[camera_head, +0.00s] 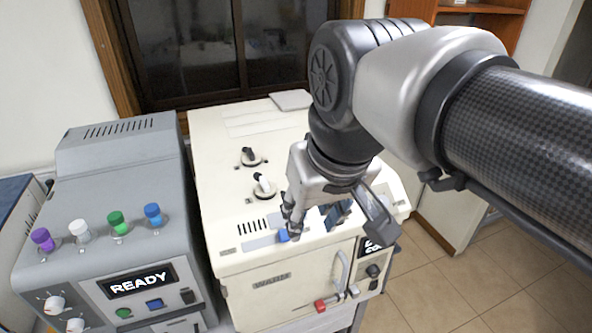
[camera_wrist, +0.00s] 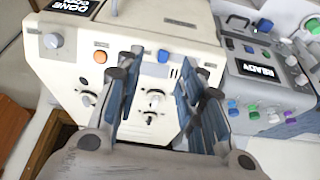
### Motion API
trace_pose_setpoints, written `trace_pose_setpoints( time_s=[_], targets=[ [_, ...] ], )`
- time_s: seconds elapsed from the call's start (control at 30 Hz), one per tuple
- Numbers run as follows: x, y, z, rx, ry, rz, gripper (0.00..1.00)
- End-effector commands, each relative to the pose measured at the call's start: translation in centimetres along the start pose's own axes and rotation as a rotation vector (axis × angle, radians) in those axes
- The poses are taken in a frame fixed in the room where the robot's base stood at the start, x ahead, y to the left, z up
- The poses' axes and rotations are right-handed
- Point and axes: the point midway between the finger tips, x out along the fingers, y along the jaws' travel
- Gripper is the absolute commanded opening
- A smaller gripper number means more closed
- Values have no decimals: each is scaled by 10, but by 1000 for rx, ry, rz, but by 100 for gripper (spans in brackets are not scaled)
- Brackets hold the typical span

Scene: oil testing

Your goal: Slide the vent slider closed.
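The vent slider has a small blue knob (camera_head: 283,235) on the sloped front panel of the cream machine (camera_head: 235,180), just right of a slotted vent grille (camera_head: 251,226). In the wrist view the blue knob (camera_wrist: 163,56) appears between the fingertips, with the grille to its right. My gripper (camera_head: 333,226) hangs over the right part of this panel, fingers pointing down. Its fingers (camera_wrist: 162,66) are spread wide with nothing between them. One finger overlaps the area right beside the knob in the head view; I cannot tell whether it touches.
A grey machine (camera_head: 120,190) with coloured knobs and a READY display stands to the left.

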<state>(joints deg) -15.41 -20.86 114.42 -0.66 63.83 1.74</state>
Motion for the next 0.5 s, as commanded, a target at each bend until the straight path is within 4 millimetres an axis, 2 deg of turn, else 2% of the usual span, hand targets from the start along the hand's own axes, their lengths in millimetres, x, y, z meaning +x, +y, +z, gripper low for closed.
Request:
trace_pose_setpoints(
  time_s=[0.03,0.07,0.2,0.37,0.5],
  targets=[
    [-13,-7,-15,-17,-3,-7,37],
    [-16,-10,-21,-23,-3,-10,37],
    [-17,-16,-30,-36,-5,-15,37],
    [5,-16,-29,-36,-7,-15,37],
    [35,-16,-28,-36,-9,-14,37]
  ],
)
